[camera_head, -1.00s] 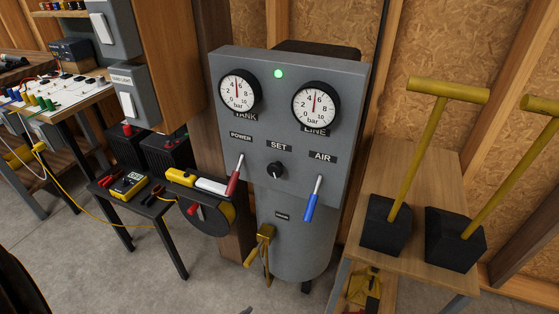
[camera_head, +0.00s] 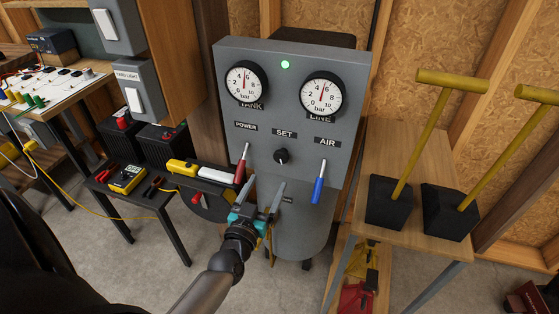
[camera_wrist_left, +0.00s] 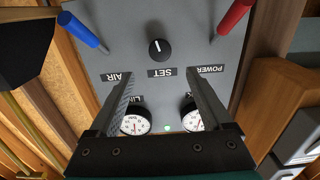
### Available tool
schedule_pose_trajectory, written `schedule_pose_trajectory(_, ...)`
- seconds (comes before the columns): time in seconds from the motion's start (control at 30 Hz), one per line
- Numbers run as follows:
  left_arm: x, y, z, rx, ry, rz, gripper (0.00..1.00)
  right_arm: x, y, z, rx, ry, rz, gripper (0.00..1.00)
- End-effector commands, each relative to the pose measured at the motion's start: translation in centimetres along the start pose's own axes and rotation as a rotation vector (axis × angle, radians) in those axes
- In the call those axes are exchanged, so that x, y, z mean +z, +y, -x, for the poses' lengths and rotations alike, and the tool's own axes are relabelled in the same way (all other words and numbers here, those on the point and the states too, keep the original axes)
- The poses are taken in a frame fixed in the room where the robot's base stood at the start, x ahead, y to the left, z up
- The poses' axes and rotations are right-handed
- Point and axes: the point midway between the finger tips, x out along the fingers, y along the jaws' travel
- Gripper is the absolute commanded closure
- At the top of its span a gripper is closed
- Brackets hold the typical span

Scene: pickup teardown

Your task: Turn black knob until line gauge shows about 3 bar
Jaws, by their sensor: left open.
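The black knob (camera_head: 281,156) sits under the SET label on the grey panel (camera_head: 230,110); its white mark points roughly up. The line gauge (camera_head: 321,93) is at the panel's upper right, its red needle near 5 to 6 bar. My left gripper (camera_head: 264,188) is open and empty, in front of the panel, below and left of the knob. In the left wrist view the knob (camera_wrist_left: 161,49) shows upside down, beyond and between the open fingers (camera_wrist_left: 158,80), not touched. My right gripper is not in view.
The tank gauge (camera_head: 246,82) and a lit green lamp (camera_head: 285,64) are at the panel's top. The red POWER lever (camera_head: 241,165) and the blue AIR lever (camera_head: 319,184) flank the knob. A wooden table (camera_head: 400,150) with two yellow-handled black blocks stands right.

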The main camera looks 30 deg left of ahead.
Motion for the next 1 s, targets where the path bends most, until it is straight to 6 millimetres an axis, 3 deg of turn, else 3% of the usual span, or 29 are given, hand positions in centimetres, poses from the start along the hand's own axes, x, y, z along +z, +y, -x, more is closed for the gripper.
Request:
schedule_pose_trajectory(0.5, 0.1, 0.0, -8.4, 0.001, 0.001, -0.001, 0.17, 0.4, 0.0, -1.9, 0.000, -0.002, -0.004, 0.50)
schedule_pose_trajectory(0.7, 0.1, 0.0, -10.1, 0.001, 0.001, -0.001, 0.17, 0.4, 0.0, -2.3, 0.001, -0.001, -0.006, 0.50)
schedule_pose_trajectory(1.0, 0.0, 0.0, -10.6, 0.001, -0.001, -0.001, 0.17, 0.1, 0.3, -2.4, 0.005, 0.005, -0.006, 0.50)
